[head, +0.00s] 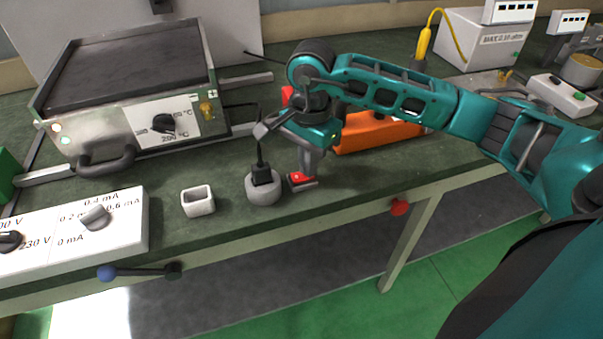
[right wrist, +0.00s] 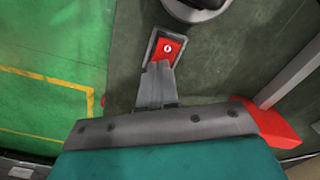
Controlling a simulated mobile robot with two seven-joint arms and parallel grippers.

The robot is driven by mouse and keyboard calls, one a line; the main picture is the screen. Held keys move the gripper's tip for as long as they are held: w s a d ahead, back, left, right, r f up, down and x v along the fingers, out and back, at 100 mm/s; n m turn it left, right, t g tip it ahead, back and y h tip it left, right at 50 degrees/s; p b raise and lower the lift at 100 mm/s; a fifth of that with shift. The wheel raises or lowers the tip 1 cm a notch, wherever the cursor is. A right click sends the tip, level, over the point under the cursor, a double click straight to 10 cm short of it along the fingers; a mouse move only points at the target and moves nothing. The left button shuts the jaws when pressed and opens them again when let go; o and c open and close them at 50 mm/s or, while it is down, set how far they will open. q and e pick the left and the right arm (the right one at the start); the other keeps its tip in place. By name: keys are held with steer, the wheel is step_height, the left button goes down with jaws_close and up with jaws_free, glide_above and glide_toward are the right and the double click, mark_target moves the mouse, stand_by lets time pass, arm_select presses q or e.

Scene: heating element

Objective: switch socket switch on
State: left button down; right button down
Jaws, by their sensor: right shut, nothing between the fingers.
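The socket switch is a small red rocker (head: 301,178) in a grey housing on the bench, right of a round grey socket with a black plug (head: 263,188). In the right wrist view the red switch (right wrist: 168,48) shows a white mark, and its grey housing lies around it. My right gripper (head: 305,172) points down with its fingers shut and empty. In the right wrist view its fingertips (right wrist: 161,66) are over the near end of the red switch; I cannot tell whether they touch it. My left gripper is not in view.
A hot plate (head: 130,75) with a knob stands at the back left. A white control box (head: 75,240) and a small white square cup (head: 198,201) are on the left. An orange object (head: 380,132) lies behind my right gripper. The bench front edge is close.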

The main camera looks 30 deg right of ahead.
steer(key=shift+r+p, duration=2.2)
steer(key=shift+r, duration=1.25)
